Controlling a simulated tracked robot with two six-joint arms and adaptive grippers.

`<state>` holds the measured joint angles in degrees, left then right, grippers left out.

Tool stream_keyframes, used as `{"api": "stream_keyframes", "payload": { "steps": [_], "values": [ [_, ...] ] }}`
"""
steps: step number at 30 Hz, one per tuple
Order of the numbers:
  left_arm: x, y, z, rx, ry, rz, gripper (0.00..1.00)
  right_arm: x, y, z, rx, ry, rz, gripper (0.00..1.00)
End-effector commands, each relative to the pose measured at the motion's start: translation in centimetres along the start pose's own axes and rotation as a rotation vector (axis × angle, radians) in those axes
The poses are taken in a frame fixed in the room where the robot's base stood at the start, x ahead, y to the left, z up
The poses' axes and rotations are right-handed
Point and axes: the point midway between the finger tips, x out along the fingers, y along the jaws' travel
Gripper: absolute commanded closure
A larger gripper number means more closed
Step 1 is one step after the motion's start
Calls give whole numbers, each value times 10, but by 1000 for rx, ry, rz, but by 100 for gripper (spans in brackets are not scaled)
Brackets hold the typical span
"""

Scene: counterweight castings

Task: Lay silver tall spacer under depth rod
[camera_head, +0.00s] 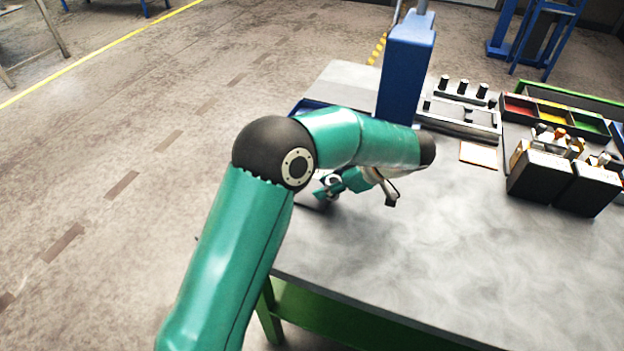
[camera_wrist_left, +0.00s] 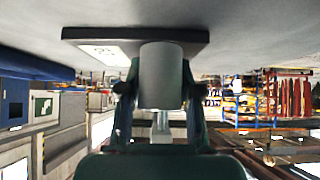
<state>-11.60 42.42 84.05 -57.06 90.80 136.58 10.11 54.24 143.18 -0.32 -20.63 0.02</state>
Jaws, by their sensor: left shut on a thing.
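The silver tall spacer (camera_wrist_left: 161,75) is a plain grey cylinder in the left wrist view. My left gripper (camera_wrist_left: 159,88) is shut on it, with a dark finger on each side. In the head view my left gripper (camera_head: 328,188) is low over the left part of the table, partly behind my teal arm. The spacer is hard to make out there. In the wrist view the spacer overlaps the edge of a dark flat plate (camera_wrist_left: 195,37) with a white label; I cannot tell whether they touch. The depth rod cannot be made out. My right gripper is not in view.
A blue upright housing (camera_head: 405,70) stands behind my forearm. Black blocks (camera_head: 540,175), a coloured tray (camera_head: 553,115) and a grey rack with black knobs (camera_head: 460,118) are at the right. The table's front middle (camera_head: 450,255) is clear.

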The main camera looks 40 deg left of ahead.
Motion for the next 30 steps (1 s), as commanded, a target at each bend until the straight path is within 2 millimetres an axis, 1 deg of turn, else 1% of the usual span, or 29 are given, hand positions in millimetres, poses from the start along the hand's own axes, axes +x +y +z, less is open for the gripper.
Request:
{"api": "stream_keyframes", "payload": {
  "steps": [7, 9, 10, 17, 22, 23, 24, 26, 27, 30],
  "values": [
    [23, 0, -27, -1, 1, -2, 100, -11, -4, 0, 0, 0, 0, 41],
    [24, 0, -24, 3, 1, 0, 100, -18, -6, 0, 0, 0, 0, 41],
    [26, 0, -22, 2, 0, 1, 100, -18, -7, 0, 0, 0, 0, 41],
    [28, 0, -19, 1, 0, 2, 100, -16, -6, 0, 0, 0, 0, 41],
    [30, 1, -16, 1, 0, 2, 100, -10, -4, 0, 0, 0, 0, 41],
    [29, 0, -17, 1, -1, 2, 62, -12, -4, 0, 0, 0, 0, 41],
    [29, 0, -18, 1, -1, 2, 55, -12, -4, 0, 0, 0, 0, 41],
    [29, 0, -18, 1, -1, 2, 45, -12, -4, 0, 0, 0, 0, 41],
    [29, 0, -18, 1, 0, 2, 42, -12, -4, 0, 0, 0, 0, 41],
    [29, 0, -18, 1, 0, 2, 42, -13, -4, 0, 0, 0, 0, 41]
  ]
}}
